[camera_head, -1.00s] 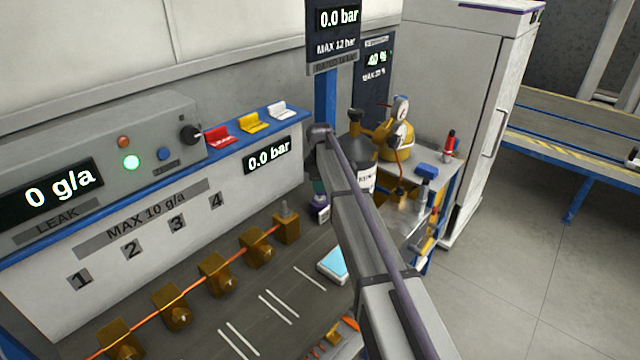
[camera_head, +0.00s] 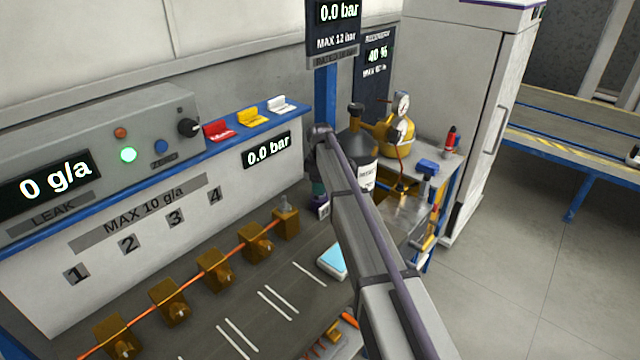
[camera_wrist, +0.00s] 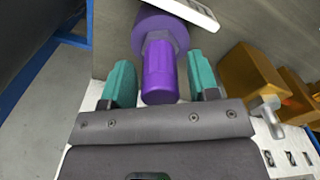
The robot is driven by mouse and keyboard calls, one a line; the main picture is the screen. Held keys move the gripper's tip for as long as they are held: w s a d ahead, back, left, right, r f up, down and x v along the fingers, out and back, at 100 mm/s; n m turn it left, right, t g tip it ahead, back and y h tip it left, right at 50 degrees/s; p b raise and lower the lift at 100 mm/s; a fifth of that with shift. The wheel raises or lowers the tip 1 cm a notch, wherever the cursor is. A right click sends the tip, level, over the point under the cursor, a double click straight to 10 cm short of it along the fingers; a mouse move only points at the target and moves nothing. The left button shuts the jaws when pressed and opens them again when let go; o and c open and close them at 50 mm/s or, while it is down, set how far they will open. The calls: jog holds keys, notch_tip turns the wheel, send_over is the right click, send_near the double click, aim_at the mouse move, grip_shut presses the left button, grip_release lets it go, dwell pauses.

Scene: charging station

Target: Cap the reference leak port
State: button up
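In the wrist view a purple cylinder (camera_wrist: 159,80) with a hex collar stands out from a wider purple body (camera_wrist: 153,28). I cannot tell whether the cylinder is a cap or the port itself. My gripper (camera_wrist: 161,72) has its two teal fingers on either side of the cylinder, with a narrow gap visible at each side. It looks open around the cylinder and not pressed on it. In the head view my gripper (camera_head: 319,188) is mostly hidden behind my arm, low near the back panel, with a small white tag (camera_head: 323,209) beside it.
Brass fittings on an orange line (camera_head: 214,270) run along the bench and also show in the wrist view (camera_wrist: 250,85).

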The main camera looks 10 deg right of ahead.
jog(key=shift+o, duration=0.5)
notch_tip(320, 180, up, 11)
jog(key=p, duration=1.1)
jog(key=shift+f, duration=0.1)
jog(key=shift+s+m, duration=0.1)
jog(key=shift+m, duration=0.8)
jog(key=s+f+m+b, duration=0.1)
jog(key=s+m, duration=1.1)
jog(key=s, duration=2.6)
jog(key=shift+s+f+b, duration=0.15)
jog(key=shift+f+b, duration=0.05)
jog(key=shift+b, duration=0.1)
